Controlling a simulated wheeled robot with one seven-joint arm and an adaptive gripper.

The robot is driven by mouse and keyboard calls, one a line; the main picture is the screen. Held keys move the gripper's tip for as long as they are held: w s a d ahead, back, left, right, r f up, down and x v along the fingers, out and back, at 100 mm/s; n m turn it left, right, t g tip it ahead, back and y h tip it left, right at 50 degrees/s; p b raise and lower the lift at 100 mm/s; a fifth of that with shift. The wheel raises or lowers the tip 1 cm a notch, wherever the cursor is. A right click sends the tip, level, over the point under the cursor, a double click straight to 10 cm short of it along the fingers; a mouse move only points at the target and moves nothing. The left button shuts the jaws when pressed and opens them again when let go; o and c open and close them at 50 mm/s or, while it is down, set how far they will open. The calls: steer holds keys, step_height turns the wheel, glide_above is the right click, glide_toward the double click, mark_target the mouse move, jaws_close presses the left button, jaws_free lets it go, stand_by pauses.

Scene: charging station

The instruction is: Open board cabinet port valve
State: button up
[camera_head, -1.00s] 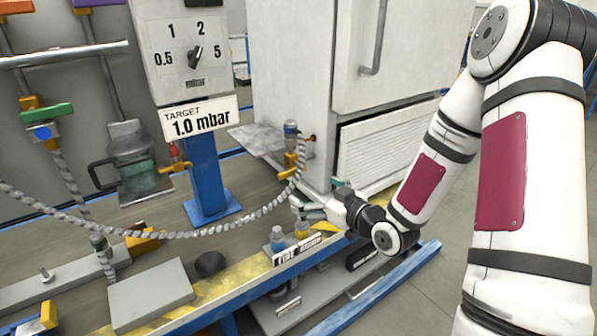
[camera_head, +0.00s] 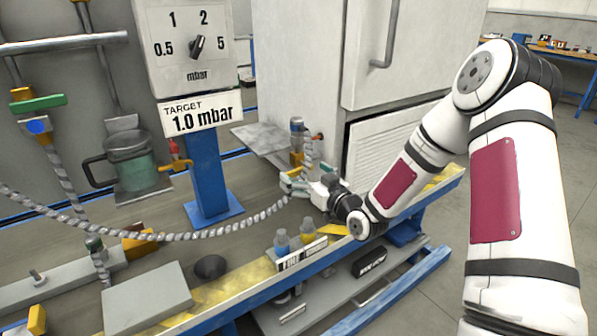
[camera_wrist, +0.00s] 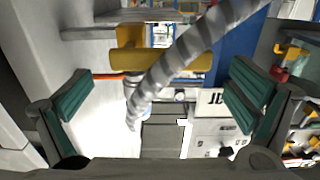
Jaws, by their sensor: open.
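The cabinet (camera_head: 300,85) is the tall white block behind the bench, with a hose port on its lower left side. A yellow valve fitting (camera_head: 296,160) stands there, joined to a grey ribbed hose (camera_head: 235,226). In the wrist view, the yellow valve part (camera_wrist: 128,60) is ahead, in the upper middle, and the ribbed hose (camera_wrist: 178,62) crosses in front of it. My gripper (camera_head: 293,184) is just below and beside the fitting. In the wrist view, my gripper (camera_wrist: 158,96) is open, its green pads apart on either side of the hose. I see no contact with the valve.
A gauge box with a dial (camera_head: 195,47) stands on a blue post (camera_head: 208,178) left of the cabinet. A grey plate (camera_head: 262,138) juts out near the fitting.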

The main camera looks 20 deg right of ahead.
steer(key=shift+x, duration=1.4)
steer(key=shift+s, duration=0.1)
steer(key=shift+c, duration=0.2)
steer(key=c, duration=1.6)
steer(key=shift+c, duration=0.2)
